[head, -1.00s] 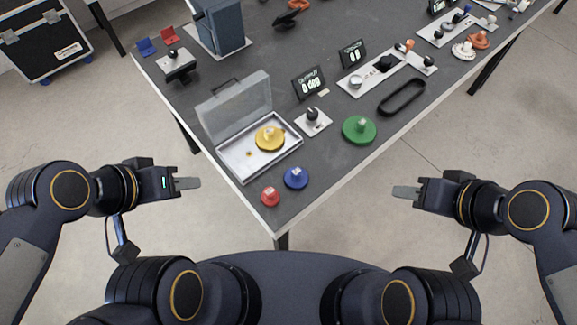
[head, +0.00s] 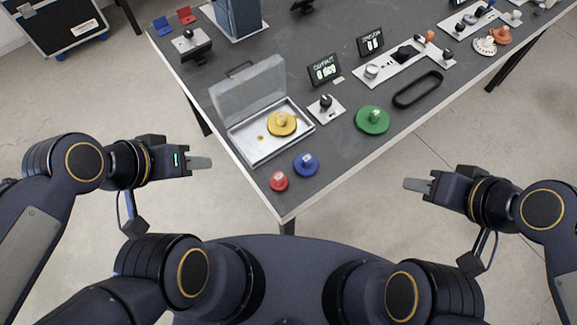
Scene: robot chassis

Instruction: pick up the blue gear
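The blue gear (head: 306,165) lies flat near the table's front corner, with a small knob on top. My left gripper (head: 198,163) is off the table's left edge, left of both gears, and touches nothing. My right gripper (head: 416,185) is off the table's right edge, to the right of the blue gear, and touches nothing. Each gripper shows side-on, so the gap between its fingers cannot be seen.
A clear-lidded case (head: 255,148) stands open behind the gears with a yellow gear (head: 281,123) in it. A green gear (head: 372,120) and a small knob plate (head: 326,109) lie further back. A black belt loop (head: 418,90) is to the right. The table (head: 345,150) is bare right of the blue gear.

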